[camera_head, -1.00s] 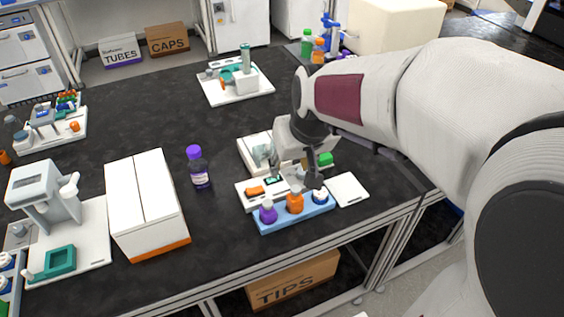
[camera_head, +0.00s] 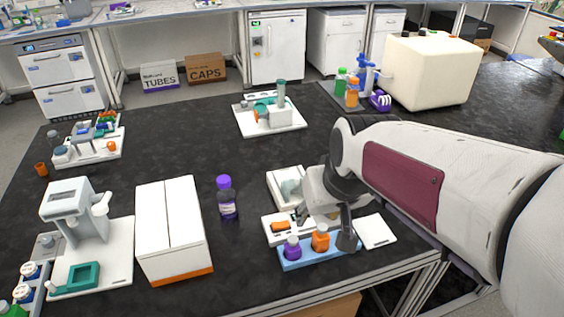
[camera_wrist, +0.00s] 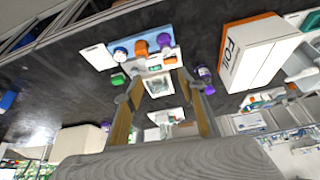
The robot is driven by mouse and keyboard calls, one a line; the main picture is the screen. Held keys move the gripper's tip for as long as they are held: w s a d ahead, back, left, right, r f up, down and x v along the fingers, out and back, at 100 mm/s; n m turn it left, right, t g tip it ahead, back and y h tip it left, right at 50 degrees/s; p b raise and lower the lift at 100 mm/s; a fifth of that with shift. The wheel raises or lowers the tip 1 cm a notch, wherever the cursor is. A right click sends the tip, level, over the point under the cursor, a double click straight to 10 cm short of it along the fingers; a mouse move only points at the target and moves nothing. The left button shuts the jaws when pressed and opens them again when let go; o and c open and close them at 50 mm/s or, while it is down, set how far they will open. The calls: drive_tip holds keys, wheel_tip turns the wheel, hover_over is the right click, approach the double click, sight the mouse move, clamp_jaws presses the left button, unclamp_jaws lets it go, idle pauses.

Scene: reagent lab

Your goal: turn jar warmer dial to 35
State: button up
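A low white device with an orange part and a small dark panel (camera_head: 282,228) stands behind a blue tray (camera_head: 300,262); it looks like the jar warmer. My gripper (camera_head: 325,222) hangs over its right side and hides much of it. One grey finger comes down in front of the tray's right end. In the wrist view my gripper (camera_wrist: 156,82) is open and empty, with the white device (camera_wrist: 155,65) beyond the fingertips. The dial and its number are too small or hidden to read.
The tray holds a purple jar (camera_head: 292,248) and an orange jar (camera_head: 320,238); a blue-and-white one (camera_wrist: 120,54) shows in the wrist view. A dark purple-capped bottle (camera_head: 227,198) and a white box (camera_head: 174,228) stand left. A white plate (camera_head: 376,231) lies right.

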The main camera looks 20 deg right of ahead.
drive_tip(key=shift+w, duration=0.1)
drive_tip(key=w+d+f+n+y, duration=0.1)
drive_tip(key=w+d+f+n, duration=0.2)
drive_tip(key=w+d+f, duration=1.1)
drive_tip(key=shift+w+f+n+g, duration=0.3)
drive_tip(key=shift+w+g, duration=0.1)
drive_tip(key=shift+w, duration=0.1)
idle(0.3)
drive_tip(key=shift+x, duration=3.85)
drive_tip(key=c, duration=1.1)
